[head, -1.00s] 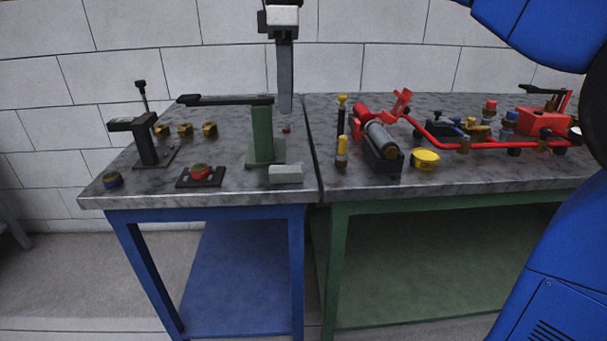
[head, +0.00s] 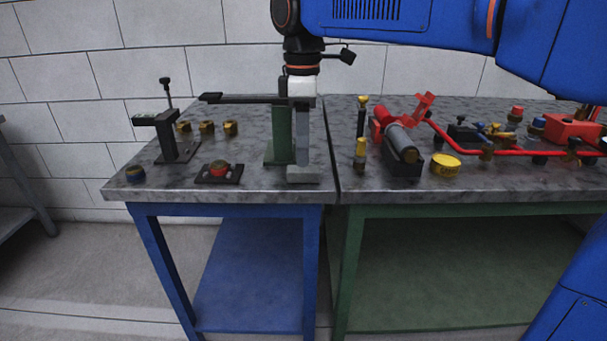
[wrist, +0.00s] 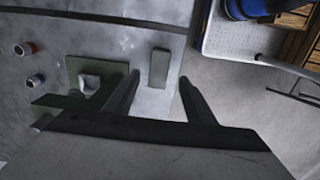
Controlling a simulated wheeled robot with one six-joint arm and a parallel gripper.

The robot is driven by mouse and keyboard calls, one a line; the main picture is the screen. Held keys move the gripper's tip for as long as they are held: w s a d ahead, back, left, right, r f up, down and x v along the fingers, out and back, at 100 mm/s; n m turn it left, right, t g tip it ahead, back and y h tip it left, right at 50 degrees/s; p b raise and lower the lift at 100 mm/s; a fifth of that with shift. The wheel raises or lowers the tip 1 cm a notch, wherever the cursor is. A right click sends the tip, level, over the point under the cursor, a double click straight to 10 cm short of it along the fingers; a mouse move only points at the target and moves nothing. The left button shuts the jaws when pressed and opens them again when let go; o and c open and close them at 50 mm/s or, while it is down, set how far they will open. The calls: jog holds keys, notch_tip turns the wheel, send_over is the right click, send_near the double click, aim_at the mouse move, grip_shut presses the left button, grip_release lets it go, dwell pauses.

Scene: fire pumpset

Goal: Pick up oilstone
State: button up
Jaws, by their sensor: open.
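The oilstone (head: 304,178) is a light grey block lying flat near the front edge of the blue-legged table, at its right end. In the wrist view the oilstone (wrist: 159,68) shows as a grey-green bar ahead of my fingers, lined up between them. My gripper (head: 302,163) points down just above and behind the oilstone. In the wrist view my gripper (wrist: 160,80) has its two dark fingers spread wide with nothing held. The head view does not clearly show the gap between fingertips and oilstone.
A green stand (head: 279,135) with a black lever stands close to the left of my gripper. A red-topped part (head: 219,169) on a dark plate lies further left. The yellow-capped posts (head: 360,150) and a red cylinder assembly (head: 402,148) stand on the right table.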

jog(key=shift+w+f, duration=0.15)
jog(key=shift+f, duration=2.65)
jog(key=shift+c, duration=0.6)
jog(key=c, duration=1.1)
jog(key=shift+c, duration=0.2)
notch_tip(320, 180, up, 10)
